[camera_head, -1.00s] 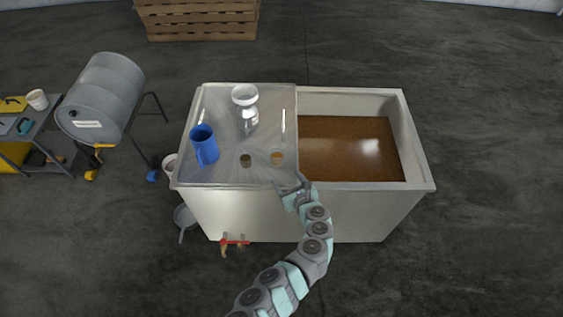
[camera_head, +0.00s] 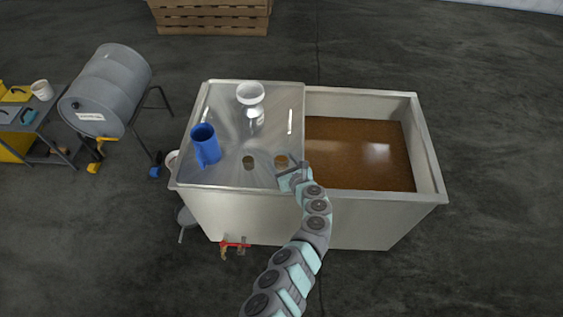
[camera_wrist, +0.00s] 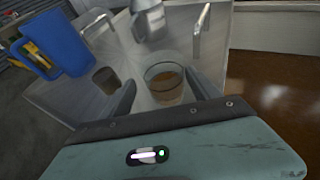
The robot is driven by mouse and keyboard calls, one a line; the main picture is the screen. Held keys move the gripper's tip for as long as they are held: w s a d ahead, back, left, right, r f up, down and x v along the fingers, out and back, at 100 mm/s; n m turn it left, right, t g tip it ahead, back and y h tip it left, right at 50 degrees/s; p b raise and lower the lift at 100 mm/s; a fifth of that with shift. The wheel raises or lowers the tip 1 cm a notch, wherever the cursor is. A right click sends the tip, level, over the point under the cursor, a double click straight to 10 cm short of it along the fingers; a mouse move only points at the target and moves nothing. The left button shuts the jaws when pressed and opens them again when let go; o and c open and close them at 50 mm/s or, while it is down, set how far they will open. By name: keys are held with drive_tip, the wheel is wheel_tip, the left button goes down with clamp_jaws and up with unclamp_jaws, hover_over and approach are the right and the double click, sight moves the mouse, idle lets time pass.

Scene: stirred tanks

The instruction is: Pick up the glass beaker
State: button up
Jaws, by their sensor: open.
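A small clear glass beaker (camera_head: 281,159) with amber liquid stands upright on the metal lid, near its front right corner. In the wrist view the glass beaker (camera_wrist: 165,84) is centred just ahead of my gripper, in line with the gap between the fingers. My gripper (camera_head: 289,171) is open and empty, close in front of the beaker. The fingers do not look closed on it; I cannot tell whether either finger touches it.
A blue jug (camera_head: 205,145) is farther left, and a metal vessel with a white top (camera_head: 251,97) is behind. Lid handles (camera_head: 290,121) stick up. An open tank of brown liquid (camera_head: 350,155) lies right.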

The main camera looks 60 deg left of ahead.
sight(279, 155)
drive_tip(key=shift+w+f+b+x, duration=0.15)
drive_tip(key=shift+b+x, duration=0.8)
drive_tip(key=shift+w+f+b+x, duration=0.15)
drive_tip(key=shift+f+b+x, duration=0.05)
drive_tip(key=shift+b+x, duration=0.8)
drive_tip(key=shift+w+a+b, duration=0.1)
drive_tip(key=shift+a+b, duration=0.3)
drive_tip(key=shift+a, duration=0.15)
drive_tip(key=c, duration=1.5)
